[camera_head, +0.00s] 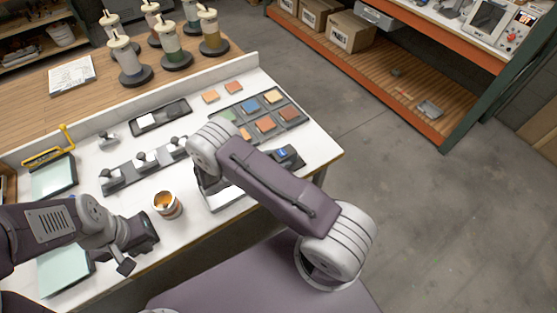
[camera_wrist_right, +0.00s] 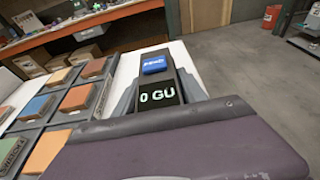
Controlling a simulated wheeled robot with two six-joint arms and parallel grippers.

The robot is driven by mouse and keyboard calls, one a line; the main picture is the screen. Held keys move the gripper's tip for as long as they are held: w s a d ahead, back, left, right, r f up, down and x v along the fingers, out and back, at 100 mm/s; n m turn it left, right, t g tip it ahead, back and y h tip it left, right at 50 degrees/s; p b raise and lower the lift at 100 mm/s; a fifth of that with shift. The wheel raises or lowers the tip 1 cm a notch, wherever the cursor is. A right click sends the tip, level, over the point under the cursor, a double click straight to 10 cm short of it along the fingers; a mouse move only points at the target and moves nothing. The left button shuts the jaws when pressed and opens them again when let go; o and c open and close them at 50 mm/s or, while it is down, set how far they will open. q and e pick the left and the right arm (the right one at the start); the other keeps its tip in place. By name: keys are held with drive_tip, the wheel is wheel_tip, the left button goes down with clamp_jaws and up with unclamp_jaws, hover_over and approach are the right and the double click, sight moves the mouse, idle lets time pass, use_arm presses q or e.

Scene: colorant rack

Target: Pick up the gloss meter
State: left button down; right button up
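The gloss meter (camera_head: 287,156) is a small dark device with a blue patch. It lies near the right edge of the white table, just beyond my right arm, which partly covers it in the head view. In the right wrist view the gloss meter (camera_wrist_right: 158,95) shows a black display reading "0 GU" and a blue button above it; my purple arm link hides its near end. My right gripper's fingertips do not show clearly in either view. My left gripper (camera_head: 138,248) is over the table's left front, far from the meter; its finger gap is unclear.
A palette of coloured tiles (camera_head: 286,112) lies directly behind the meter. An orange-filled cup (camera_head: 167,205) stands near the front edge. A dark rack with several knobs (camera_head: 113,182) lies left of my right arm. Open floor (camera_head: 395,180) lies to the right.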

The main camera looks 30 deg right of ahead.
sight(279, 155)
clamp_jaws()
drive_tip(key=shift+r, duration=0.6)
wheel_tip(279, 155, up, 3)
drive_tip(key=shift+s+r+b, duration=0.1)
drive_tip(key=shift+r+b, duration=0.05)
drive_tip(key=shift+b, duration=0.3)
drive_tip(key=s+d+r, duration=0.2)
drive_tip(key=s+r, duration=0.4)
drive_tip(key=s, duration=0.5)
drive_tip(key=shift+s+r+b, duration=0.15)
drive_tip(key=shift+r+b, duration=0.15)
drive_tip(key=shift+b, duration=0.15)
